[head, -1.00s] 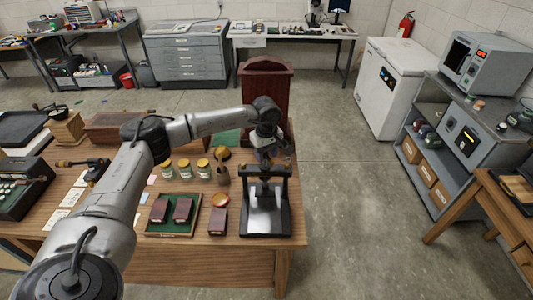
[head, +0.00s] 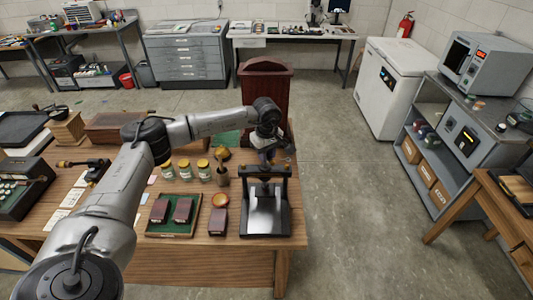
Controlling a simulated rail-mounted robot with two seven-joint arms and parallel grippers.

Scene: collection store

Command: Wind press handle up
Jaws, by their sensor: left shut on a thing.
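The black press (head: 265,206) stands at the right end of the wooden table, with its dark frame and grey plate in view. My left gripper (head: 269,160) is over the top of the press, pointing down, and is shut on the press handle. The handle is small and mostly hidden by the gripper, so its exact angle cannot be told. My right gripper is not in view.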

